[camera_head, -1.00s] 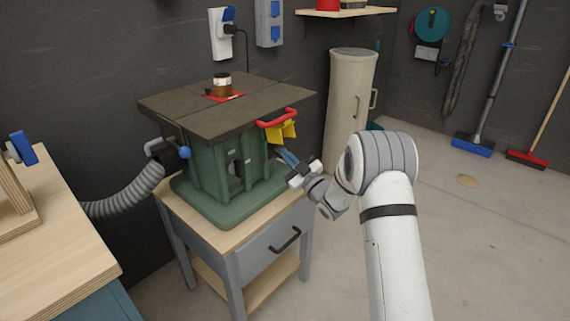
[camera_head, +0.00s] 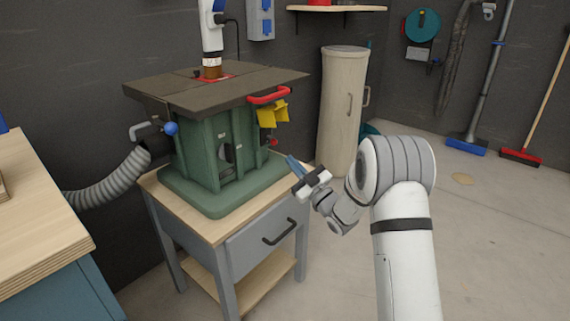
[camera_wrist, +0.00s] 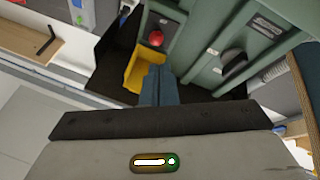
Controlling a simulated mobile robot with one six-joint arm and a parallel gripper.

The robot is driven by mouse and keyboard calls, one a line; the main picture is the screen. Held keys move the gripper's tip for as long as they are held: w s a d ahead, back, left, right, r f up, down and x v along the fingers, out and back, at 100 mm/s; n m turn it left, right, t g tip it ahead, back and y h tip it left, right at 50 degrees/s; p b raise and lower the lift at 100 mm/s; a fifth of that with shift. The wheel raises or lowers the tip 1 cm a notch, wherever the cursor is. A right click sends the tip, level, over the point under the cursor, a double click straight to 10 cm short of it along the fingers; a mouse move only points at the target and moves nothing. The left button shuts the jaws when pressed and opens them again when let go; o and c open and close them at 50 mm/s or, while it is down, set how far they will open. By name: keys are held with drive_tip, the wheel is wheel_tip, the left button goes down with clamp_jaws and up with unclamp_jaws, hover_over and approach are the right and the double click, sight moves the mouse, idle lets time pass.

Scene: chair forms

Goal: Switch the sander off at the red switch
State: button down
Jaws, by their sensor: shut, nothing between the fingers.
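The sander is a green machine (camera_head: 205,150) with a dark flat top, on a wooden-topped stand. On its right side a small red switch (camera_head: 273,142) shows below a yellow flap (camera_head: 272,114). In the wrist view the red switch (camera_wrist: 156,39) is a round red knob on a dark plate, beside the yellow flap (camera_wrist: 143,68). My gripper (camera_head: 291,159) is shut and empty, to the lower right of the switch and apart from it in the head view. In the wrist view its blue fingertips (camera_wrist: 159,70) overlap the edge of the yellow flap; contact cannot be told.
A red handle (camera_head: 268,95) juts from the top's edge above the flap. A grey hose (camera_head: 105,180) and a blue knob (camera_head: 171,129) are at the machine's left. A workbench (camera_head: 45,220) stands at left. A beige cylinder (camera_head: 341,105) stands behind. The floor at right is mostly clear.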

drive_tip(key=shift+f+b+v, duration=0.25)
drive_tip(key=shift+b+v, duration=0.4)
drive_tip(key=shift+v, duration=0.7)
drive_tip(key=shift+w+r, duration=0.15)
